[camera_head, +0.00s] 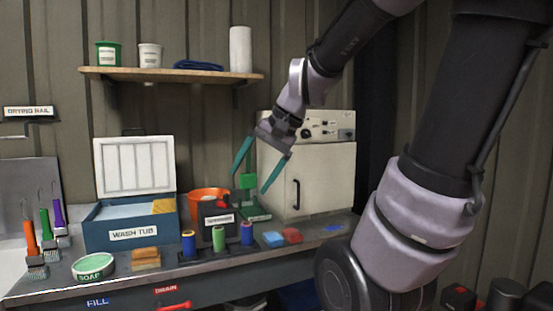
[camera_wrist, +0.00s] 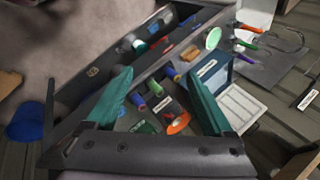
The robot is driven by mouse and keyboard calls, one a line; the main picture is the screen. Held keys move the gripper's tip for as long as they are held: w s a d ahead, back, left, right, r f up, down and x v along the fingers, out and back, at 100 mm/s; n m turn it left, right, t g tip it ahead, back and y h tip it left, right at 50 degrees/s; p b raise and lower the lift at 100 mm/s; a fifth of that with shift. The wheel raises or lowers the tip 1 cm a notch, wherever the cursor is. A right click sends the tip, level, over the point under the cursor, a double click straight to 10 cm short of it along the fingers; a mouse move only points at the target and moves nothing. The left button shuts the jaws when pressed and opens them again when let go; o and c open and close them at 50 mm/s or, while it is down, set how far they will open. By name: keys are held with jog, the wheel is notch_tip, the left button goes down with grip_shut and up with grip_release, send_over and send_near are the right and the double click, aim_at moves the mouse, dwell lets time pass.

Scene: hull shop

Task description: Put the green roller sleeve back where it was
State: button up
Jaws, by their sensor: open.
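A green roller sleeve (camera_head: 218,239) stands upright in the middle of a row on a dark holder (camera_head: 205,254) at the bench's front. Its neighbours are a blue sleeve (camera_head: 189,244) on the left and another bluish sleeve (camera_head: 247,234) on the right. In the wrist view the green sleeve (camera_wrist: 155,88) shows between my fingers, well beyond them. My gripper (camera_head: 252,180) is open and empty, above and behind the row, in front of the white cabinet. It also shows in the wrist view (camera_wrist: 160,75), touching nothing.
The wash tub (camera_head: 133,236) with its raised lid stands left of an orange bucket (camera_head: 204,193). A white cabinet (camera_head: 308,175) stands behind.

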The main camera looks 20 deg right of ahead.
jog(key=s+d+r+n+t+h, duration=0.2)
jog(key=s+d+r, duration=0.1)
jog(key=d, duration=0.1)
jog(key=shift+s+r+t+h, duration=0.3)
jog(key=shift+s+h, duration=0.1)
dwell(1.0)
